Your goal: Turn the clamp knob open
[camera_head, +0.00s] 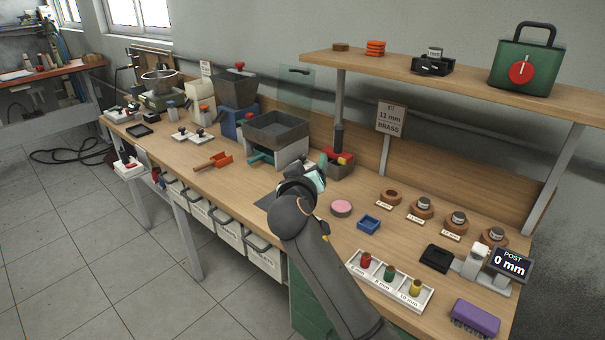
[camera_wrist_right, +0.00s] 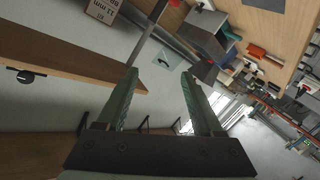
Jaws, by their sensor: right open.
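My right gripper (camera_head: 314,174) reaches over the middle of the bench with its arm coming from the bottom. It is beside a small press (camera_head: 340,166) with red and yellow parts and a dark column. In the right wrist view its two green fingers (camera_wrist_right: 162,95) are wide apart with nothing between them. I cannot tell for sure which knob is the clamp knob. A part of the press is hidden behind my gripper. Red knobs show on the grey hopper (camera_head: 236,92) and on the green box (camera_head: 521,72) on the shelf. My left gripper is not in view.
A grey bin (camera_head: 277,128) stands left of my gripper. A pink disc (camera_head: 341,208), a blue tray (camera_head: 368,225) and a white rack (camera_head: 390,279) lie to the right. A sign reading 11 mm brass (camera_head: 391,118) stands behind. The shelf (camera_head: 470,82) overhangs the back right.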

